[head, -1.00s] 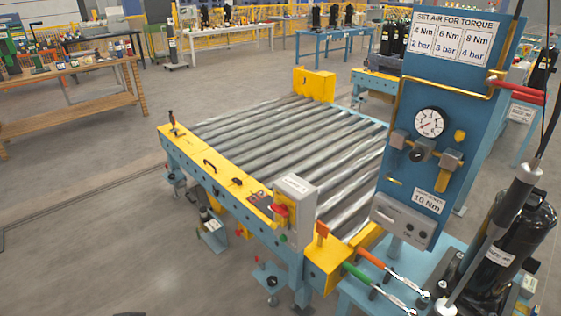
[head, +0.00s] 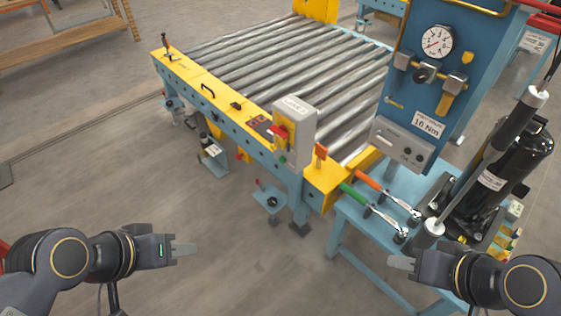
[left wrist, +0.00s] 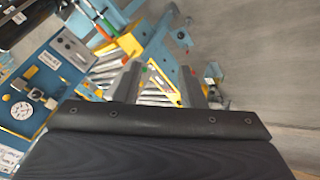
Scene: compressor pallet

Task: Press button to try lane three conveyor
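The grey control box labelled LANE 3 (head: 300,128) stands at the front right corner of the roller conveyor (head: 275,60). Its front has a red switch on a yellow plate (head: 284,134) and a small green button (head: 282,160) below that. My left gripper (head: 194,249) is in front of the conveyor, low and to the left, well apart from the box. In the left wrist view its two fingers (left wrist: 157,74) are spread with nothing between them. My right gripper (head: 393,262) is near the blue bench's front, apart from the box. Its finger gap is not visible.
The blue torque panel (head: 440,85) rises right of the box. Green-handled (head: 352,193) and orange-handled (head: 370,181) tools lie on the blue bench below it, beside a black compressor (head: 500,175). An orange-topped part (head: 320,151) stands just right of the box.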

